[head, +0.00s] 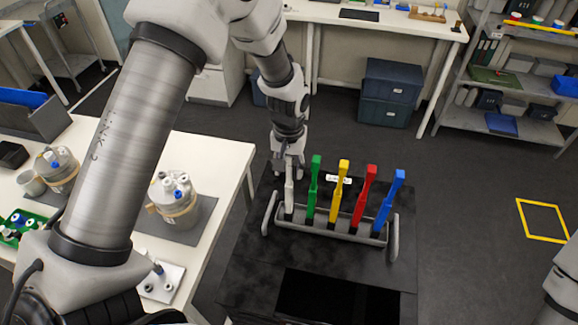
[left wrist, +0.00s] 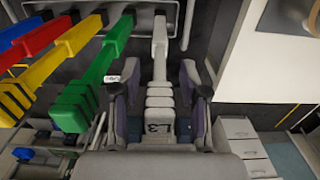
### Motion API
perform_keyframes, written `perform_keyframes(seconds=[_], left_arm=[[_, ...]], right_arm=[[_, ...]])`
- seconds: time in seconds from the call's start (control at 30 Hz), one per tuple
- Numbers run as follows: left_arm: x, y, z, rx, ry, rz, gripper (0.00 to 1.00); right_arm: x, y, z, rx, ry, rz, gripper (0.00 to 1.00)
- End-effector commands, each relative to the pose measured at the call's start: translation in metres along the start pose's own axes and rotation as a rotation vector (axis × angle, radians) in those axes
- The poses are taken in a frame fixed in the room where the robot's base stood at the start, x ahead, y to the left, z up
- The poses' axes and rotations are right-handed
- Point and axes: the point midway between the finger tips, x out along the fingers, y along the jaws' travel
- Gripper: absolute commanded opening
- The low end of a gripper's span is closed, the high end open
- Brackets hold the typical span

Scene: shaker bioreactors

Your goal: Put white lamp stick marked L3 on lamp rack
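The white lamp stick marked L3 (head: 289,190) stands upright at the left end of the lamp rack (head: 331,234), its lower end at the rack. In the left wrist view the white stick (left wrist: 159,75) runs between my left gripper's fingers, its L3 mark facing the camera. My left gripper (head: 289,158) is at the stick's upper part in the head view. In the left wrist view the gripper (left wrist: 160,95) looks open, with a narrow gap on each side of the stick. My right gripper is not in view.
Green (head: 314,187), yellow (head: 339,189), red (head: 362,195) and blue (head: 390,201) sticks stand to the right in the same rack. A white table (head: 215,152) with bioreactor vessels (head: 173,196) is at the left.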

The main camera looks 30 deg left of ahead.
Motion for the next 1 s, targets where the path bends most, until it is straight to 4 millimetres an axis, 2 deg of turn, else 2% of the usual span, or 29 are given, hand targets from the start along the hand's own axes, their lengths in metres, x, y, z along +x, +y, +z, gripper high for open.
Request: perform_keyframes(seconds=[0.27, 0.37, 0.47, 0.7, 0.8, 1.0], left_arm=[[-0.001, 0.0, 0.0, 0.0, 0.0, 0.0, 0.47], [-0.01, 0.0, -0.001, 0.0, 0.002, 0.0, 0.47], [-0.028, 0.0, -0.001, 0.0, 0.004, 0.001, 0.47], [-0.09, 0.0, -0.001, 0.0, 0.005, 0.001, 0.47], [-0.108, 0.0, -0.001, 0.0, 0.002, 0.001, 0.47], [-0.12, 0.0, 0.0, 0.0, -0.001, 0.0, 0.47]], right_arm=[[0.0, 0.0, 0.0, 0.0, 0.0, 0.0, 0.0], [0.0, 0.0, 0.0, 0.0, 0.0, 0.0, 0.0], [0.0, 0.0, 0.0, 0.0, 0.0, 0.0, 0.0], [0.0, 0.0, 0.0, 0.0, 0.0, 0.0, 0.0], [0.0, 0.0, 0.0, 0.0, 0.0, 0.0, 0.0], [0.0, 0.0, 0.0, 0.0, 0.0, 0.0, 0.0]])
